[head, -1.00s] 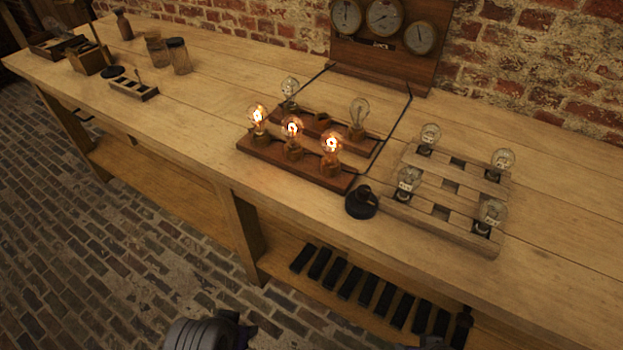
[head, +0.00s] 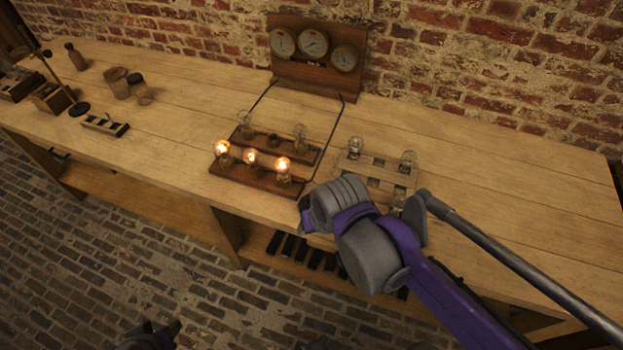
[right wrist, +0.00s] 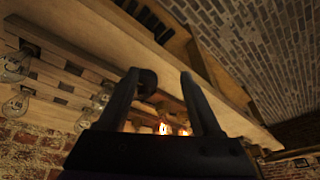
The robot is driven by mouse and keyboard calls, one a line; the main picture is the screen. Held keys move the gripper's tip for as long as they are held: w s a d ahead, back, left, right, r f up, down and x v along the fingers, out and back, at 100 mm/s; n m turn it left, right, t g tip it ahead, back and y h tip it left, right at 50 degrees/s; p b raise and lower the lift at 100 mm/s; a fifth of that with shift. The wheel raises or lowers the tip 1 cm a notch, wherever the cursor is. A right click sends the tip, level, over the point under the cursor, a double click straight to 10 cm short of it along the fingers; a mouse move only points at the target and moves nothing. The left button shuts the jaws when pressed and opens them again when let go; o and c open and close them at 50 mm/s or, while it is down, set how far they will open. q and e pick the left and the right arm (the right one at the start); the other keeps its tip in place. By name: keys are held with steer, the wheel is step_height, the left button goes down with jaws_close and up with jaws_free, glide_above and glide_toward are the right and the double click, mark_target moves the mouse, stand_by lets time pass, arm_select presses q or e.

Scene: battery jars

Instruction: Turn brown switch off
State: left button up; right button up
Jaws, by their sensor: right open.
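The dark round switch (right wrist: 148,83) shows in the right wrist view just inside the left-hand finger; I cannot tell whether they touch. In the head view my right arm hides it. My right gripper (right wrist: 159,76) is open, with no object held between its fingers. In the head view its fingertips are hidden behind my own wrist, in front of the brown lamp board (head: 240,182). Three bulbs on that board's front row, such as the left one (head: 222,150), glow; two at its back are unlit. Part of my left arm's end (head: 150,337) shows at the bottom edge, too cropped to read its jaws.
A pale wooden rack (head: 377,160) with unlit bulbs stands right of the lamp board, partly behind my right arm. A gauge panel (head: 318,70) stands at the back wall. Jars (head: 116,83) and a small block (head: 105,125) sit far left. The bench's right part is clear.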

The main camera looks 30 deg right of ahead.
mark_target(310, 197)
steer(key=w+d+r+m+g, duration=0.2)
steer(key=w+d+m, duration=0.15)
steer(key=w, duration=0.25)
steer(key=w+d+r+m+g, duration=0.2)
steer(key=w+m, duration=0.2)
steer(key=w, duration=0.2)
steer(key=f, duration=0.5)
steer(key=f+b, duration=0.1)
steer(key=f, duration=0.4)
steer(key=shift+s+a+f, duration=0.15)
steer(key=shift+a, duration=0.05)
steer(key=shift+c, duration=0.3)
jaws_close()
